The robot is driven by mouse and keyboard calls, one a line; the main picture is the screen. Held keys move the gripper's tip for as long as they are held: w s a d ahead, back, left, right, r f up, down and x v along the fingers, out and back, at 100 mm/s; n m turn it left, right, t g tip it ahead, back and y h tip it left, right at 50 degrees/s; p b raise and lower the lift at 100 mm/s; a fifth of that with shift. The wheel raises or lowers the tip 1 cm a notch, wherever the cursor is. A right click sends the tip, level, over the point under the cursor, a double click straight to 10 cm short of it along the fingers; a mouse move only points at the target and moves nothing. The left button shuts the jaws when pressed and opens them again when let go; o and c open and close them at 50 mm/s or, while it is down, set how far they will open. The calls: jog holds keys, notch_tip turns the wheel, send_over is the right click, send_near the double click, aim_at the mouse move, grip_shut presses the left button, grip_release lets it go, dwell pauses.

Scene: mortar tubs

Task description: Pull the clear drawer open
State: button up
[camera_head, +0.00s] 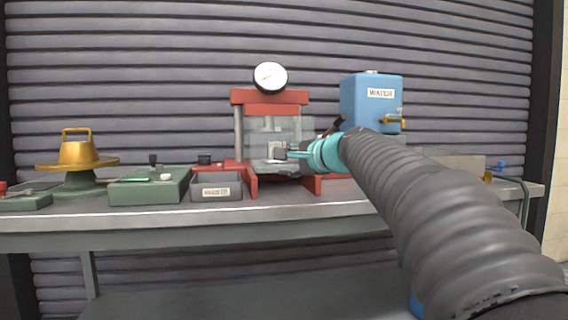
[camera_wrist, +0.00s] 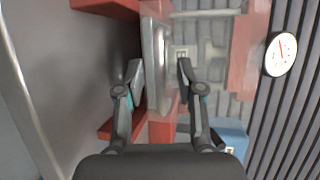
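A see-through panel or box (camera_head: 295,128), which looks like the clear drawer, sits in the front of the red press (camera_head: 270,97). It also shows in the wrist view as a clear sheet (camera_wrist: 215,52). My gripper (camera_head: 277,151) is at the front of the press, by the clear part's lower area. In the wrist view my gripper (camera_wrist: 160,75) has its two fingers apart, one on each side of a grey metal slab (camera_wrist: 158,50). I see no firm grip on it.
A round gauge (camera_head: 270,77) tops the press. A blue water tank (camera_head: 372,97) stands behind my arm. A labelled grey bin (camera_head: 217,188), green box (camera_head: 150,188) and brass-coloured piece (camera_head: 77,155) stand left on the bench (camera_head: 160,213). A ribbed shutter (camera_head: 150,60) is behind.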

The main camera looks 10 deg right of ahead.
jog(key=v, duration=1)
jog(key=shift+s, duration=0.15)
jog(key=f+n+g, duration=0.1)
jog(key=f, duration=0.2)
jog(key=d+f+n+g+h, duration=0.1)
jog(key=f, duration=0.3)
jog(key=s+d+f+n, duration=0.1)
jog(key=f, duration=0.2)
jog(key=shift+s+f+g+h, duration=0.1)
jog(key=shift+f+g+h, duration=0.15)
jog(key=shift+g+h, duration=0.15)
jog(key=s+a+f+n+g+h+p, duration=0.1)
jog(key=s+a+f+n+g+p, duration=0.1)
jog(key=s+f, duration=0.3)
jog(key=s+a+f+n+g+h+p, duration=0.2)
jog(key=s+f+n+p, duration=0.2)
jog(key=s, duration=0.9)
jog(key=s+a+f+n+g+h+p, duration=0.1)
jog(key=s+f+n+g+p, duration=0.1)
jog(key=s+f+n, duration=0.3)
jog(key=shift+s+a+f+p, duration=0.4)
jog(key=shift+s+f+p, duration=0.3)
jog(key=shift+s+f, duration=1.1)
